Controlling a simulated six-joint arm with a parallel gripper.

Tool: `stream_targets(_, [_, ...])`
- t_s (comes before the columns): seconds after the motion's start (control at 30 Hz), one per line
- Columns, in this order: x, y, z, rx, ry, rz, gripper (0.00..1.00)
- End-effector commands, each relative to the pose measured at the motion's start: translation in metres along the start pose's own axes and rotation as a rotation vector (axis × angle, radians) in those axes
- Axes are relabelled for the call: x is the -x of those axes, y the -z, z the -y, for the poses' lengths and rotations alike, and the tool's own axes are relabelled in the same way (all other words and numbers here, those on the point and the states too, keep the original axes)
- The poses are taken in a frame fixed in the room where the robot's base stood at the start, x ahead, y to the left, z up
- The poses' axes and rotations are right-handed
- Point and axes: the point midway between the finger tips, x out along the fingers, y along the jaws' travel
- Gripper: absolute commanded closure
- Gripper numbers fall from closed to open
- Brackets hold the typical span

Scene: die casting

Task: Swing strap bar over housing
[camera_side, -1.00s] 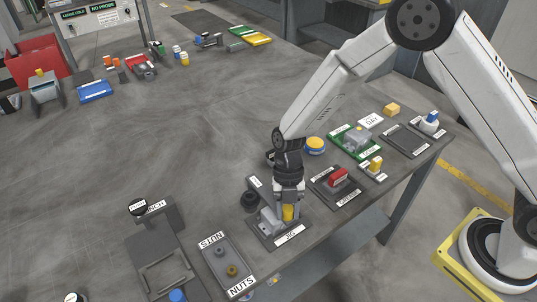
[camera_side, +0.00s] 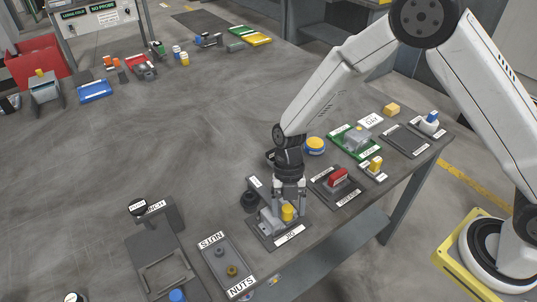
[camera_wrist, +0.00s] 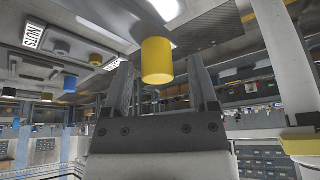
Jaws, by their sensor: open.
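The jig plate (camera_side: 291,237), labelled "JIG", sits near the table's front edge with a grey housing (camera_side: 268,222) on it. A yellow cylindrical knob (camera_side: 287,214) stands upright at the housing; it also shows in the wrist view (camera_wrist: 157,61). I cannot clearly make out the strap bar, as the parts under my fingers are small and partly hidden. My gripper (camera_side: 289,208) points down over the jig, its fingers spread on either side of the knob. In the wrist view my gripper (camera_wrist: 160,80) is open, with visible gaps beside the knob.
A nuts tray (camera_side: 228,265) lies left of the jig, and a dark cylinder (camera_side: 249,201) stands close behind it. A plate with a red block (camera_side: 338,177) is close on the right. A green plate (camera_side: 355,143) lies farther right.

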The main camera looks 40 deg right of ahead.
Motion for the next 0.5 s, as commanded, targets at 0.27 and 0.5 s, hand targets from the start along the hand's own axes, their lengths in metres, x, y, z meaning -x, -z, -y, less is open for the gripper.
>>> stream_targets(0.27, [0.033,-0.001,-0.001,0.001,-0.004,0.003,0.24])
stream_targets(0.5, [0.061,-0.001,0.000,0.000,-0.003,0.003,0.24])
